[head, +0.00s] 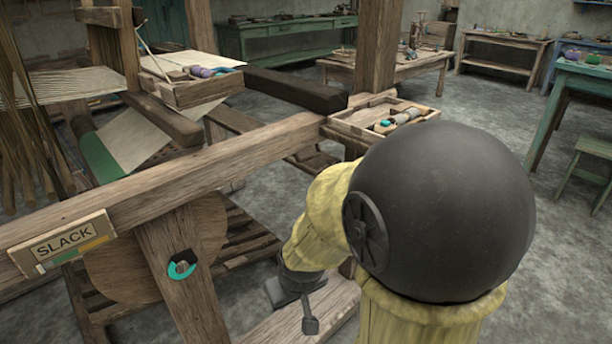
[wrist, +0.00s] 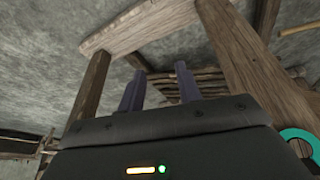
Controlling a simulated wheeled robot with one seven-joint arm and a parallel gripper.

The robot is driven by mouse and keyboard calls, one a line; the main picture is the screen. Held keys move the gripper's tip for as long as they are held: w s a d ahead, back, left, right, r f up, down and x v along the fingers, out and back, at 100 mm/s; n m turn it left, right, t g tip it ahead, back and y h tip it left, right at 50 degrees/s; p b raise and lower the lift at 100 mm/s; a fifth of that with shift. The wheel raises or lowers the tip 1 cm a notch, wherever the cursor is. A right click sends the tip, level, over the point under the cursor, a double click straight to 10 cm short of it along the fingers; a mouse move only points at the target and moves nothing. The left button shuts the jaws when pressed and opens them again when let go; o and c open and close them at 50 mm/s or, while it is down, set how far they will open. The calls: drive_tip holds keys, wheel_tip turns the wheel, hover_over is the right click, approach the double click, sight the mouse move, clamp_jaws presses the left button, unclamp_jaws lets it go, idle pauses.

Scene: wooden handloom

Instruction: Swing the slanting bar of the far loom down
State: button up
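A wooden loom fills the left of the head view. A slanting wooden bar (head: 180,280) with a teal ring (head: 182,264) leans against a round wooden disc (head: 115,275), below the long beam (head: 190,172). In the wrist view the ring (wrist: 302,140) is at the lower right, beside a slanting timber (wrist: 245,60). I cannot tell whether this loom is the far one. My gripper (head: 308,318) is low, right of the bar and apart from it. In the wrist view my gripper (wrist: 159,69) has its two fingers apart, with nothing held between them.
A "SLACK" sign (head: 62,243) hangs on the beam at left. A small wooden tray (head: 350,122) sits at the beam's far end. A low timber (head: 300,320) lies close to my gripper. Grey floor (head: 480,105) is clear behind, before several workbenches.

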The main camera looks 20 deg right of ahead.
drive_tip(key=w+d+f+n+t+b, duration=0.1)
drive_tip(key=w+d+f+t+b, duration=0.1)
drive_tip(key=w+f+b, duration=0.15)
drive_tip(key=n+t+h+b, duration=0.1)
drive_tip(key=n+t, duration=1.2)
drive_tip(key=t, duration=0.1)
approach(309, 159)
drive_tip(key=s, duration=0.5)
drive_tip(key=shift+w+a+f, duration=0.15)
drive_tip(key=shift+f, duration=0.1)
drive_tip(key=w+d+r+b, duration=0.1)
drive_tip(key=w+b, duration=0.3)
drive_tip(key=w, duration=1.3)
drive_tip(key=shift+r+b, duration=0.35)
drive_tip(key=shift+r, duration=0.35)
drive_tip(key=shift+w, duration=0.1)
